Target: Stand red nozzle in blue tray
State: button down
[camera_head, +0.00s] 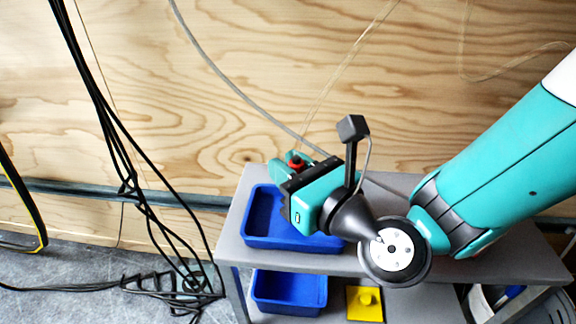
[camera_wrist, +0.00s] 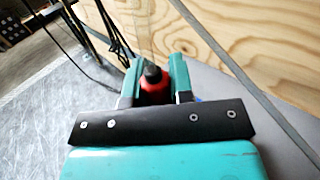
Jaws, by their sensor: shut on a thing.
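The red nozzle (camera_wrist: 154,88) is between the two fingers of my gripper (camera_wrist: 153,82), which is shut on it. Its dark tip shows above the red body in the wrist view, and its lower part is hidden behind the gripper body. In the head view the red nozzle (camera_head: 296,162) shows at the far side of my gripper (camera_head: 298,160), above the far part of the blue tray. The blue tray (camera_head: 262,240) lies on the grey upper shelf, partly covered by my gripper. I cannot tell whether the nozzle touches the tray.
A second blue tray (camera_head: 290,306) and a yellow block with a knob (camera_head: 365,303) are on the lower shelf. The grey upper shelf (camera_head: 490,262) has bare room at the right. A plywood wall (camera_head: 230,80) stands behind; black cables (camera_head: 135,190) hang at the left.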

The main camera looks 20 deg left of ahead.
jog(key=shift+f+b, duration=0.6)
jog(key=shift+f, duration=0.05)
jog(key=c, duration=0.9)
grip_release()
